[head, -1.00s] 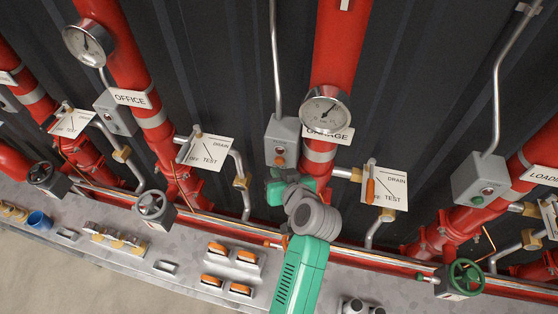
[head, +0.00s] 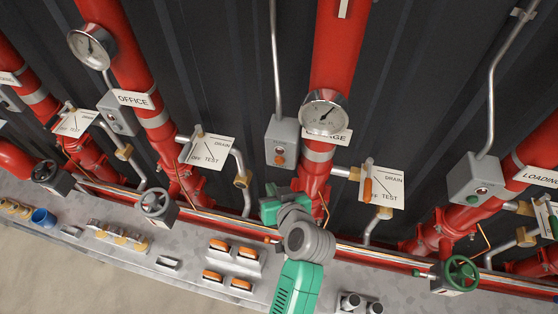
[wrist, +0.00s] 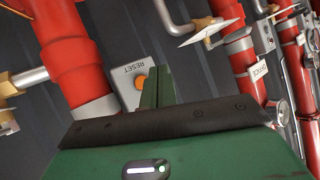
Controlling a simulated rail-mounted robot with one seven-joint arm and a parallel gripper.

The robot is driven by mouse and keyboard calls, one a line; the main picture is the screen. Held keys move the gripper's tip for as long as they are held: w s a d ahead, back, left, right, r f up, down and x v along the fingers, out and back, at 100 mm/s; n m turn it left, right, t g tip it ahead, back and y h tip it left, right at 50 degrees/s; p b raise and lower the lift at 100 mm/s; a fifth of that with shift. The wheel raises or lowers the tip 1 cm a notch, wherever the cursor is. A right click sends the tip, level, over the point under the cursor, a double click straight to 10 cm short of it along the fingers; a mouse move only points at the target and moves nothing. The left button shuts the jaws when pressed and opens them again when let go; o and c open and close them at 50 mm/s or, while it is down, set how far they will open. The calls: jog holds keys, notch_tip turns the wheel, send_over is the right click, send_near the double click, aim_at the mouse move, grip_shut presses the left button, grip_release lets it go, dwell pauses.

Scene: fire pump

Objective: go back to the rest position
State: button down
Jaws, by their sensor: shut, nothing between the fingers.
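My green gripper (head: 268,207) is in front of the red garage pipe in the head view, below the grey reset box (head: 281,143). In the wrist view its two green fingers (wrist: 158,87) are together with nothing between them. Behind them is the reset box (wrist: 128,78) with its orange button (wrist: 140,82), apart from the fingers as far as I can tell. My gripper holds nothing, and its fingertips are partly hidden in the head view.
A round gauge (head: 325,112) and a drain/test sign (head: 385,187) with an orange-handled lever are close by. A green handwheel (head: 461,273) is at right. A grey shelf with orange-topped parts (head: 241,285) runs below. Open floor lies at lower left.

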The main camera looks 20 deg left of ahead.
dwell(0.4)
jog(key=w+d+r+m+t+h+p, duration=0.1)
jog(key=d+r+t, duration=0.2)
jog(key=r, duration=0.8)
jog(key=d+r+t+h+p, duration=0.1)
jog(key=d+r+t, duration=0.1)
jog(key=r, duration=0.8)
jog(key=w+d+r+m+t+h+p, duration=0.1)
jog(key=d+r+t, duration=0.2)
jog(key=r, duration=0.8)
jog(key=s+d+r+m+t+h, duration=0.1)
jog(key=s+d+r+t, duration=0.1)
jog(key=s+r, duration=0.3)
jog(key=s+d+r+m+t+h+p, duration=0.1)
jog(key=s+d+r+m+t+h, duration=0.1)
jog(key=r, duration=0.9)
jog(key=s+d+r+m+t+h, duration=0.1)
jog(key=s+d+r+t+h, duration=0.1)
jog(key=s+r, duration=0.5)
jog(key=shift+s+d+r+t, duration=0.35)
jog(key=shift+d+r+t, duration=0.45)
jog(key=shift+t, duration=0.3)
